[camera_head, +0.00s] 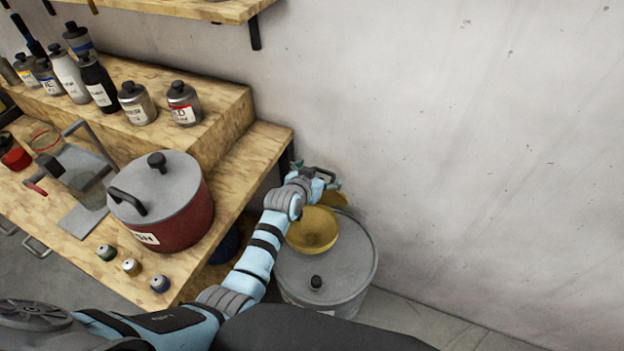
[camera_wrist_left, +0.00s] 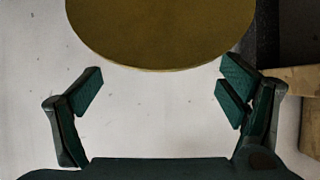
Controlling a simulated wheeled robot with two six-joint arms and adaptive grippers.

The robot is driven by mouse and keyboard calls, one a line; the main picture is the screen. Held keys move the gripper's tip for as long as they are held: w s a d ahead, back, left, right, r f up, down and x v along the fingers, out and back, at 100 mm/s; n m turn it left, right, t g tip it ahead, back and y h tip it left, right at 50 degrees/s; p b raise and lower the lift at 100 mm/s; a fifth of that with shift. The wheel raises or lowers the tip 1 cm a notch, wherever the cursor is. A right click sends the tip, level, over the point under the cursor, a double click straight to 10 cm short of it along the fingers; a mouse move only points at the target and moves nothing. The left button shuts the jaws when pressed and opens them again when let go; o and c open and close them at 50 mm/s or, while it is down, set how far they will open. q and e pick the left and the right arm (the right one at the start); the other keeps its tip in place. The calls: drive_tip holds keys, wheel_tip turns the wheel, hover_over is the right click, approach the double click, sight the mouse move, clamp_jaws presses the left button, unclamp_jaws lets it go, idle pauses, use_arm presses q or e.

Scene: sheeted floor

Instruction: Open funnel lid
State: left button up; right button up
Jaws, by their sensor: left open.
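The yellow funnel (camera_head: 312,232) sits on top of a grey drum (camera_head: 352,262) beside the wall. A second yellow piece (camera_head: 334,200), which looks like its lid, shows behind my left wrist, partly hidden by it. My left gripper (camera_head: 328,178) is above the far side of the funnel, close to that piece. In the left wrist view a round yellow disc (camera_wrist_left: 160,30) fills the top, beyond the fingertips. The fingers (camera_wrist_left: 161,82) are spread apart with nothing between them. I cannot tell whether the gripper touches the lid. My right gripper is not in view.
A wooden bench at left holds a red pot (camera_head: 178,215) with a grey lid, small jars (camera_head: 131,266) and a metal stand. Bottles (camera_head: 98,82) stand on a raised wooden step (camera_head: 205,130). The wall (camera_head: 470,130) is close behind the drum. Floor (camera_head: 450,325) is clear at right.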

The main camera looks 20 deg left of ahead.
use_arm(q)
drive_tip(key=v, duration=0.6)
drive_tip(key=shift+s, duration=0.2)
drive_tip(key=shift+r, duration=0.1)
